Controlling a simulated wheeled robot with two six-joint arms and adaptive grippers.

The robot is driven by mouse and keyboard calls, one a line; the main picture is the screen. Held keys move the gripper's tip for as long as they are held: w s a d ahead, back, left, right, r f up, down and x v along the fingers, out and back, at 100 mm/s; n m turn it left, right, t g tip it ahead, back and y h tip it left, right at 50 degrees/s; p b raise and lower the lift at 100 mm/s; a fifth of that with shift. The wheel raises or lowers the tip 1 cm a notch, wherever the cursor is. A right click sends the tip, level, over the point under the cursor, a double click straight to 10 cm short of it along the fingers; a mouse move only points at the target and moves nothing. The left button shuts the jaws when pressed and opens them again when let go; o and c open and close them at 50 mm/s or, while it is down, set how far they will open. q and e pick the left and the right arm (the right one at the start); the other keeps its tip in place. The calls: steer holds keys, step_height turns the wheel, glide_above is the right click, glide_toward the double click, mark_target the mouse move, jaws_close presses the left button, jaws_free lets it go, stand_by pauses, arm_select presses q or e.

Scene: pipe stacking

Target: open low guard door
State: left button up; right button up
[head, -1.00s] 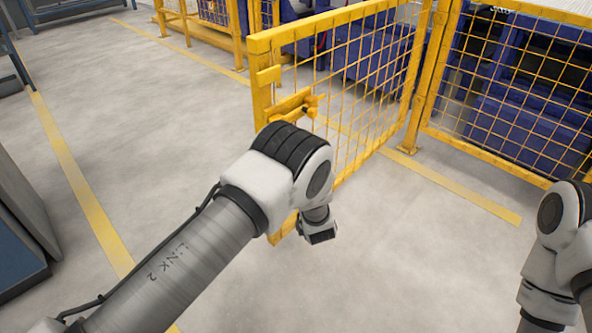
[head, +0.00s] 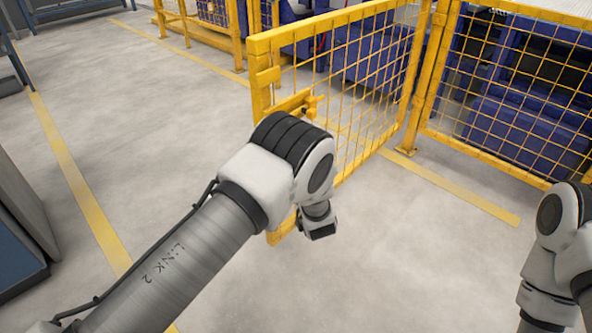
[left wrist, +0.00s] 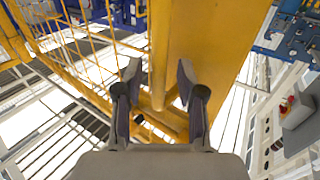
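The low guard door (head: 350,75) is a yellow frame with wire mesh. In the head view it stands at an angle to the fence, its free end toward me. A yellow latch (head: 297,104) sits on its free-end post, partly covered by my left arm. In the left wrist view, the two dark fingers of my left gripper (left wrist: 159,75) are apart, pointing at yellow frame parts (left wrist: 207,45). A narrow yellow bar (left wrist: 160,50) shows between the fingertips; I cannot tell whether they touch it. My right gripper is out of view.
A fixed yellow mesh fence (head: 500,110) stands at the right with blue equipment (head: 530,120) behind it. Yellow lines (head: 85,200) mark the grey floor. The floor between the left line and the door is clear. A grey-blue cabinet (head: 20,225) is at the left edge.

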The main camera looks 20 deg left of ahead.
arm_select(q)
steer(key=r, duration=0.5)
steer(key=shift+w+a+r, duration=0.1)
steer(key=shift+w+r, duration=0.2)
steer(key=shift+w, duration=0.05)
steer(key=shift+w+a+r, duration=0.1)
steer(key=shift+w+r, duration=0.05)
steer(key=shift+r, duration=0.75)
steer(key=f, duration=0.1)
steer(key=s+f, duration=0.1)
steer(key=f, duration=0.1)
steer(key=shift+f+g+h, duration=0.1)
steer(key=shift+g+h, duration=0.3)
steer(key=s+d+p, duration=0.2)
steer(key=d+p, duration=0.7)
steer(key=p, duration=1.4)
steer(key=shift+s+r, duration=0.25)
steer(key=shift+s, duration=0.1)
